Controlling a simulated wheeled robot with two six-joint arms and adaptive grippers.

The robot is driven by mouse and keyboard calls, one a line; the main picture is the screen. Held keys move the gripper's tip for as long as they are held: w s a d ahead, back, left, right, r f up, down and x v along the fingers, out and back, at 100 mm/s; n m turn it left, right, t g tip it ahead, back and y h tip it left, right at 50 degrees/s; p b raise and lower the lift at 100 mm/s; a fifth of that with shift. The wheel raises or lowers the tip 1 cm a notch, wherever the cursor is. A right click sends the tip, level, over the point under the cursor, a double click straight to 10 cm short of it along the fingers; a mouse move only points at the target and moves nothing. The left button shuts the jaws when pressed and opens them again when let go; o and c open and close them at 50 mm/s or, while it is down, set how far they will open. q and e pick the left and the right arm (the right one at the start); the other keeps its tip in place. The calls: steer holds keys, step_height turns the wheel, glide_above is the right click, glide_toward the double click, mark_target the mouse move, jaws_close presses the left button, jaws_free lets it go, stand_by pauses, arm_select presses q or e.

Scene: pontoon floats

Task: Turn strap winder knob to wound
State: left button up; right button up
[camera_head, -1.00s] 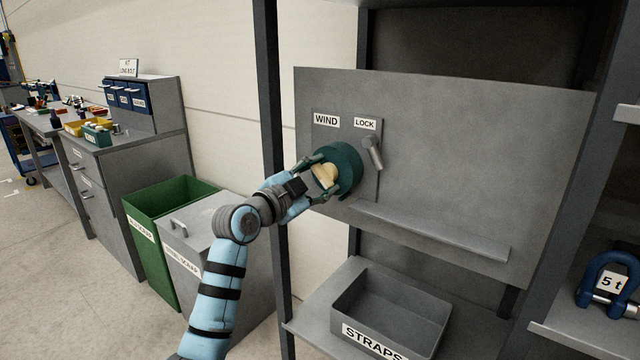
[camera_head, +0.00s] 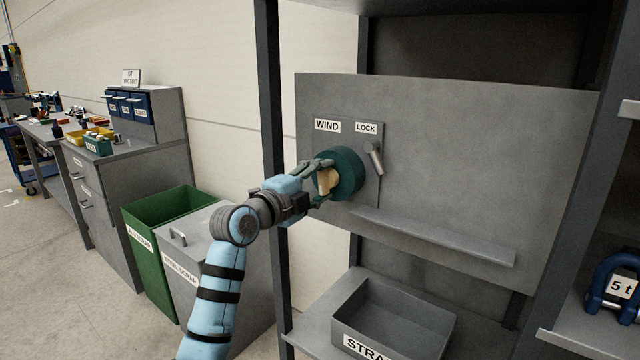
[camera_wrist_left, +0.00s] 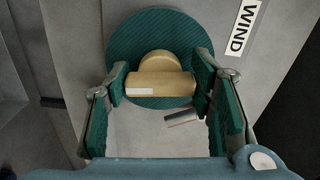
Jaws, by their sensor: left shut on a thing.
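The strap winder knob is a dark green round disc (camera_head: 348,172) with a tan grip bar (camera_head: 327,181), mounted on a grey plate under the WIND label (camera_head: 327,125). My left gripper (camera_head: 322,184) is shut on the tan bar. In the left wrist view the bar (camera_wrist_left: 170,85) lies between the two green-padded fingers (camera_wrist_left: 160,92), with a white mark at its left end. The green disc (camera_wrist_left: 150,35) shows behind it. The fingers hide part of the knob in the head view. My right gripper is not in view.
A grey lever (camera_head: 374,158) under the LOCK label (camera_head: 366,128) sits close right of the knob. A narrow ledge (camera_head: 435,238) runs below on the panel (camera_head: 470,160). A dark shelf post (camera_head: 268,90) stands left of it. The STRAPS tray (camera_head: 400,312) is lower down.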

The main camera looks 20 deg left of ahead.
arm_select(q)
steer(key=shift+f, duration=0.1)
stand_by(0.3)
steer(key=o, duration=1.2)
steer(key=v, duration=1.2)
